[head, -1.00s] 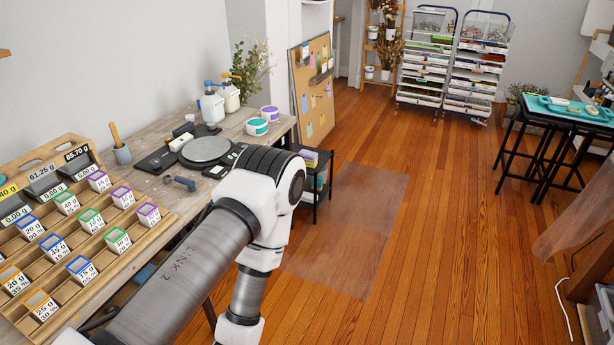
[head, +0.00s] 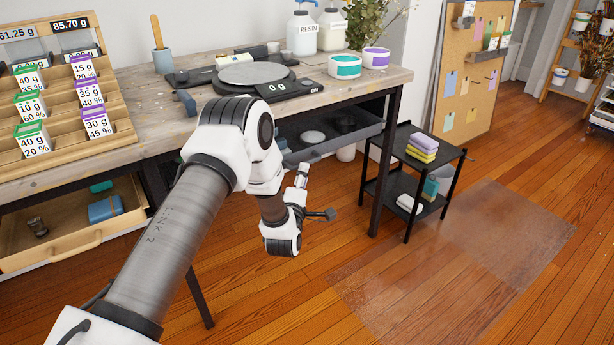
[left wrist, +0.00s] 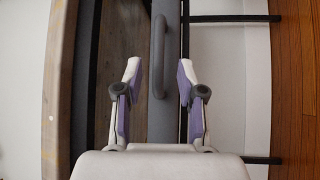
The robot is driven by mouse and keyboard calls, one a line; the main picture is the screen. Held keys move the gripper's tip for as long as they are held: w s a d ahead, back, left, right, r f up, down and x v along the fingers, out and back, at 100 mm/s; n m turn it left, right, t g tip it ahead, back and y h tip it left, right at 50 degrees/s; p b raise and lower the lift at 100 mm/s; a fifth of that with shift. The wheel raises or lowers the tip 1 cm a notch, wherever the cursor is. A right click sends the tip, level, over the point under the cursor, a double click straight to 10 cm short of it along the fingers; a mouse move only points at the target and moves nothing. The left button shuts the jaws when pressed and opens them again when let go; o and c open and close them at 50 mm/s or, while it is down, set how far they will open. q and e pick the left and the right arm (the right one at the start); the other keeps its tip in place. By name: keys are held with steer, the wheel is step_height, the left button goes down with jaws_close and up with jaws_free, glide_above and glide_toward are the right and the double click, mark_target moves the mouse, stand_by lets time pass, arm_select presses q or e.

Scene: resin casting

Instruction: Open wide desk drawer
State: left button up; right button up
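The wide grey desk drawer (head: 333,146) is under the tabletop, right of my left arm in the head view. Its inside shows, with a white round dish (head: 312,136) and a dark object (head: 345,122) in it. In the left wrist view the grey drawer front (left wrist: 164,125) runs up the picture, with its grey bar handle (left wrist: 160,55) ahead of the fingers. My left gripper (head: 316,191) is in front of and below this drawer. It is open and empty, its fingers (left wrist: 158,90) spread either side of the front's line. My arm hides the drawer's left part. My right gripper is out of view.
A wooden drawer (head: 75,247) stands open at lower left with a blue box (head: 105,208) inside. A desk leg (head: 384,165) and a black shelf cart (head: 405,178) stand to the right. A scale (head: 250,80) sits on the desk (head: 150,95). The floor in front is clear.

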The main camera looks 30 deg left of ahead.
mark_target(307, 162)
arm_select(q)
steer(key=b+x, duration=0.1)
steer(key=x, duration=0.3)
steer(key=shift+w+a, duration=0.15)
steer(key=shift+w, duration=0.2)
steer(key=shift+w+a+r+b, duration=0.2)
steer(key=shift+w+b, duration=0.1)
steer(key=shift+w, duration=0.2)
jaws_close()
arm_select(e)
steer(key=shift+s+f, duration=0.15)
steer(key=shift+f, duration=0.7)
arm_select(q)
steer(key=shift+s+d, duration=0.1)
steer(key=shift+d, duration=0.1)
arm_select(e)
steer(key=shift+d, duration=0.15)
